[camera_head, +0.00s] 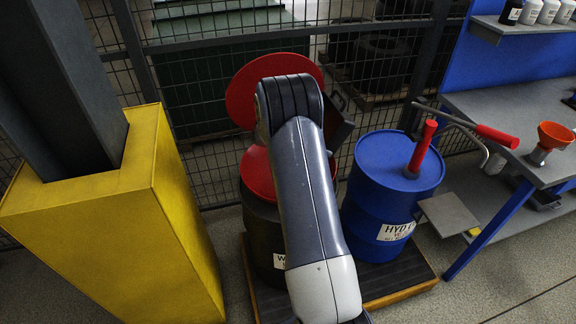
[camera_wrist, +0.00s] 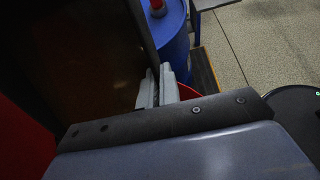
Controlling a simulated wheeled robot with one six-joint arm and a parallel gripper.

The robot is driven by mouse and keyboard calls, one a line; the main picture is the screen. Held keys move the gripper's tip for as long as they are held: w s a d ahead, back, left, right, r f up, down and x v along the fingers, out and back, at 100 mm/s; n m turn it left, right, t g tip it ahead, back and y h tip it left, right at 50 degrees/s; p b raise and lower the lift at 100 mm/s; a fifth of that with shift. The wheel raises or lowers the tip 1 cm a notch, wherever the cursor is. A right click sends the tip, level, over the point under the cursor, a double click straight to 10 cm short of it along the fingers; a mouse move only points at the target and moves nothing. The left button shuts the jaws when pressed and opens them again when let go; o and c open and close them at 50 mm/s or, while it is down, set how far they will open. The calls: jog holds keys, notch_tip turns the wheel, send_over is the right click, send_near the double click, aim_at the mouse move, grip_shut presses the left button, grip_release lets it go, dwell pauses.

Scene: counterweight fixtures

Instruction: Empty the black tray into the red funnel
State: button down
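The red funnel (camera_head: 257,172) sits on top of a black drum (camera_head: 262,235) in the head view, with its round red lid (camera_head: 245,95) standing raised behind it. My arm hides much of both. The black tray (camera_head: 343,130) shows only in part behind my arm, near the lid and above the drum, and looks tilted. In the wrist view the tray's dark, brownish inside (camera_wrist: 80,50) fills the upper left. My gripper (camera_wrist: 156,87) has its grey fingers close together around the tray's edge wall. A piece of red rim (camera_wrist: 187,92) shows behind the fingers. Any liquid flow is hidden.
A blue drum (camera_head: 375,215) with a red-handled pump (camera_head: 422,150) stands just right on the same pallet (camera_head: 400,291). A yellow column guard (camera_head: 120,230) is at left, mesh fencing behind. A workbench (camera_head: 500,105) at right holds a small orange funnel (camera_head: 553,137).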

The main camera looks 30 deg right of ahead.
jog(key=shift+a+r, duration=0.1)
jog(key=shift+a, duration=0.05)
jog(key=shift+w+a+r+g+h+b, duration=0.15)
jog(key=shift+a+r+h+b, duration=0.2)
jog(key=shift+h+b, duration=0.3)
jog(key=shift+w+a+r+g+h+b, duration=0.1)
jog(key=shift+w+a+g+h+b, duration=0.05)
jog(key=shift+a+h+b, duration=0.4)
jog(key=shift+w+a+r+h+b, duration=0.2)
jog(key=shift+a+h+b, duration=0.25)
jog(key=shift+a, duration=0.25)
jog(key=shift+w+a+r+h+b, duration=0.15)
jog(key=shift+a+h+b, duration=0.25)
jog(key=shift+a, duration=0.3)
jog(key=shift+a+g+h, duration=0.1)
jog(key=shift+g+h, duration=0.15)
jog(key=shift+g, duration=0.05)
jog(key=shift+w+a+f+b, duration=0.1)
jog(key=shift+a+b, duration=0.15)
jog(key=shift+b, duration=0.05)
jog(key=shift+w+a+g+h+b, duration=0.15)
jog(key=shift+a+g+h+b, duration=0.15)
jog(key=shift+a+h+b, duration=0.45)
jog(key=shift+w+a+g+h+b, duration=0.25)
jog(key=shift+a+h, duration=0.25)
jog(key=shift+h, duration=0.45)
jog(key=shift+a, duration=0.15)
